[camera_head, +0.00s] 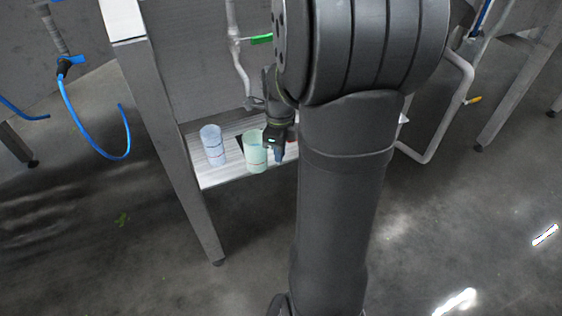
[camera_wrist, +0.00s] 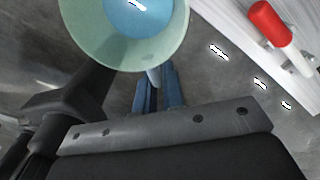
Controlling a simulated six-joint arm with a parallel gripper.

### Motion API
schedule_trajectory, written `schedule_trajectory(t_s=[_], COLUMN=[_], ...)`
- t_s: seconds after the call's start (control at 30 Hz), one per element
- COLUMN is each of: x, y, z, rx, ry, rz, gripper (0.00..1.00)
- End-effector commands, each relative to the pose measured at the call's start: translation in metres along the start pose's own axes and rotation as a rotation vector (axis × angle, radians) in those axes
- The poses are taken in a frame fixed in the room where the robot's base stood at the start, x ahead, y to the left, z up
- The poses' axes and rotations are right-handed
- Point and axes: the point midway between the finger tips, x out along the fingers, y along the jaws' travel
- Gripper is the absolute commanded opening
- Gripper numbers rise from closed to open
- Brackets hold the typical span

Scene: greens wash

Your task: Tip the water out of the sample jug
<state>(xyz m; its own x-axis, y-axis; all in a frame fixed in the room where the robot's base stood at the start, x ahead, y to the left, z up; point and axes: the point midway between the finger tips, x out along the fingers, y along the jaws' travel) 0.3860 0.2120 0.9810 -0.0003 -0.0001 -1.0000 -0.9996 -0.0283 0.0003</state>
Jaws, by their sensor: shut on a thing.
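The sample jug is a pale green open-topped vessel (camera_head: 256,158) beside my gripper in the head view. It stands about upright at the front edge of a low shelf; whether it touches the shelf I cannot tell. In the wrist view the green jug (camera_wrist: 98,45) fills the upper left, and blue water (camera_wrist: 140,14) shows inside it. My gripper (camera_wrist: 160,82) has its blue fingers shut at the jug's near side, on what looks like its handle, mostly hidden between them. The gripper also shows in the head view (camera_head: 278,153), partly hidden by my arm.
A light blue marked jug (camera_head: 212,146) stands to the left on the shelf (camera_head: 215,175). A red-ended fitting (camera_wrist: 270,24) lies near the shelf edge in the wrist view. A metal table leg (camera_head: 175,145) stands left of the shelf. A blue hose (camera_head: 78,125) hangs at far left. The floor in front is mostly clear.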

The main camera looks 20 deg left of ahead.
Motion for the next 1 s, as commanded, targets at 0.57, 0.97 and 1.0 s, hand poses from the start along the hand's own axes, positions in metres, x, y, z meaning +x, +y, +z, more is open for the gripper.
schedule_trajectory(t_s=[0.57,0.97,1.0], x=[-0.011,-0.007,-0.005], y=[-0.148,-0.159,-0.158], z=[0.092,0.095,0.094], rx=[-0.762,-0.831,-0.83], ry=[0.008,-0.077,-0.106], rz=[-0.01,-0.072,-0.091], gripper=[0.0,0.0,0.0])
